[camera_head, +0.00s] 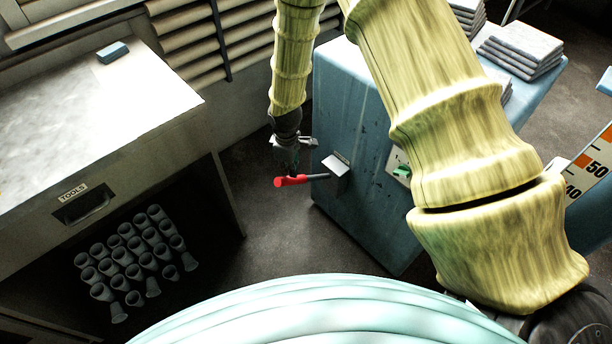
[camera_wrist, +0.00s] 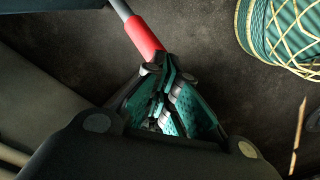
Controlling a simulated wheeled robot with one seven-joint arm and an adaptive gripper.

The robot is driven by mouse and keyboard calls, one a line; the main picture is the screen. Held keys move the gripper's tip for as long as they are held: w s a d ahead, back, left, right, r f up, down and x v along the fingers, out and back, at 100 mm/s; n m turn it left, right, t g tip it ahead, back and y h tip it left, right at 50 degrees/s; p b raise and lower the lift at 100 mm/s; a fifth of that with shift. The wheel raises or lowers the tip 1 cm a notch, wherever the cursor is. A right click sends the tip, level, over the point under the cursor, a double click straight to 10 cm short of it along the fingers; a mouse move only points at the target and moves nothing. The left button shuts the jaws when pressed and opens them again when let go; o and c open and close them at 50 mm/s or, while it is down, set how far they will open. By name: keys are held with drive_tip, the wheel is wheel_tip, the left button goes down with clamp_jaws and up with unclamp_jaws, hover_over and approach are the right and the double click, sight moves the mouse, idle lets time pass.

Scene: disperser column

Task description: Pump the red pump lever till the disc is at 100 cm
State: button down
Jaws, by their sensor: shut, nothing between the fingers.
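The red pump lever (camera_head: 292,181) sticks out to the left from a small metal box (camera_head: 336,170) on the side of the blue cabinet. It looks about level in the head view. Its red grip also shows in the wrist view (camera_wrist: 144,38), just beyond my fingertips. My gripper (camera_head: 291,169) points down right above the red grip, with its fingers shut and empty. In the wrist view the fingertips (camera_wrist: 160,62) are at the end of the grip; I cannot tell whether they touch it. The disc is not in view. Part of the scale (camera_head: 597,170) shows 40 and 50 at the right.
The blue cabinet (camera_head: 345,110) stands right of the lever, with a green switch (camera_head: 402,171) on its side. A tool desk (camera_head: 110,110) with several grey cups under it is at the left. Dark floor is clear around the lever.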

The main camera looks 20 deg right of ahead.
drive_tip(key=shift+f+b, duration=3.95)
drive_tip(key=shift+f, duration=4.8)
wheel_tip(320, 180, up, 18)
drive_tip(key=p, duration=1.1)
drive_tip(key=shift+f+p, duration=0.25)
drive_tip(key=shift+p, duration=0.15)
